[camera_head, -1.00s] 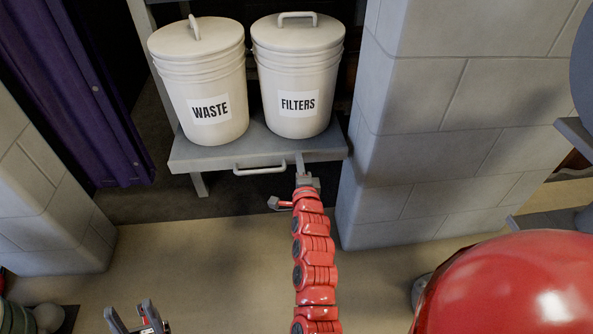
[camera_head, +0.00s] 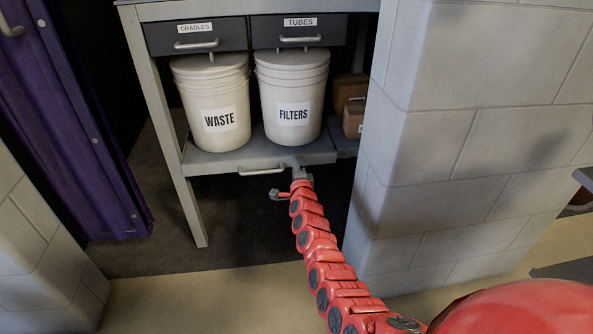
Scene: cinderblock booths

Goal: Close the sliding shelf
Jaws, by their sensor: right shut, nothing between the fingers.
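The grey sliding shelf (camera_head: 225,163) carries a white WASTE bucket (camera_head: 216,132) and a white FILTERS bucket (camera_head: 291,130), both upright with lids on. The shelf sits low in the bench frame, its front near the front leg. Its front has a pale bar handle (camera_head: 262,171). My right gripper (camera_head: 297,169) is shut and empty, at the shelf's front edge just right of the handle. It appears to touch the edge. The bucket lids reach under the drawers. My left gripper is not in view.
Above are two closed drawers, CRADLES (camera_head: 195,36) and TUBES (camera_head: 300,30). Cardboard boxes (camera_head: 349,91) stand right of the buckets. The floor in front is open.

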